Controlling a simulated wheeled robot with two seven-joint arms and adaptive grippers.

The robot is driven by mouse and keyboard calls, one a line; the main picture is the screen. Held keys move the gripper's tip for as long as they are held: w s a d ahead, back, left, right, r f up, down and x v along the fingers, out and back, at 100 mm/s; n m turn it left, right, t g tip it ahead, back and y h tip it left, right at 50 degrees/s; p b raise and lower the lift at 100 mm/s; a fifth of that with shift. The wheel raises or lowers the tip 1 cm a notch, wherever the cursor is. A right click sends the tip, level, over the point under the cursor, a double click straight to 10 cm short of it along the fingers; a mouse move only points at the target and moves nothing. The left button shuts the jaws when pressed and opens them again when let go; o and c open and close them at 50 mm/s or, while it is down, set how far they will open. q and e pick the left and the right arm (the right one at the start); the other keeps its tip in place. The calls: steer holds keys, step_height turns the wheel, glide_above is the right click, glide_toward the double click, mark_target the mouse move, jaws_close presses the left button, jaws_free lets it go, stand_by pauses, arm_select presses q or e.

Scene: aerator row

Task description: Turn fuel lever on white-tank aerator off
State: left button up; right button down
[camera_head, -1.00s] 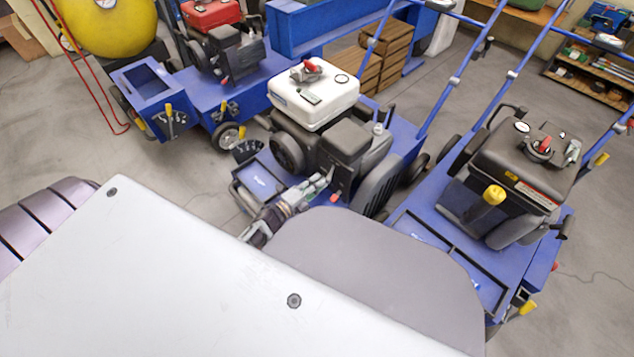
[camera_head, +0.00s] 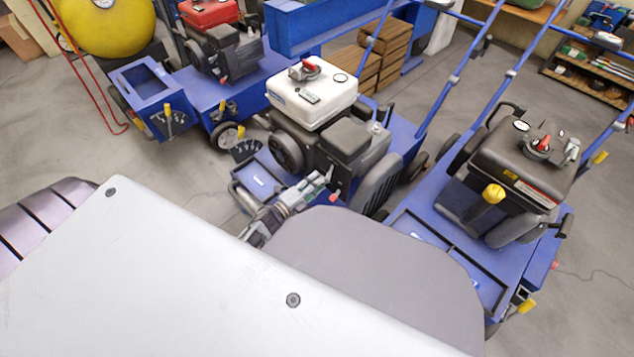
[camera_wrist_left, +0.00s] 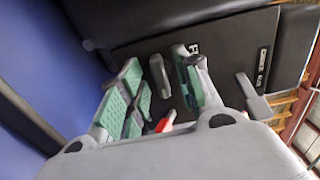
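The white-tank aerator stands in the middle of the head view, with its white tank (camera_head: 312,100) on top of a dark engine (camera_head: 345,142). My left gripper (camera_head: 326,185) is low at the engine's near side. In the left wrist view my left gripper (camera_wrist_left: 158,88) has its green-padded fingers apart. A small grey lever (camera_wrist_left: 158,75) shows between them; I cannot tell whether they touch it. A second grey lever (camera_wrist_left: 252,96) sits to the right, beside small white lettering. A red part (camera_wrist_left: 165,122) shows near the finger bases. The lever's fuel marking is not readable. My right gripper is out of view.
A black-tank aerator (camera_head: 525,165) stands close on the right, and a red-tank aerator (camera_head: 210,14) at the back left. Blue handle bars (camera_head: 455,80) rise behind the white-tank machine. Open grey floor (camera_head: 60,130) lies at the left.

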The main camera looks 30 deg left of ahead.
arm_select(q)
steer(key=shift+v, duration=5.6)
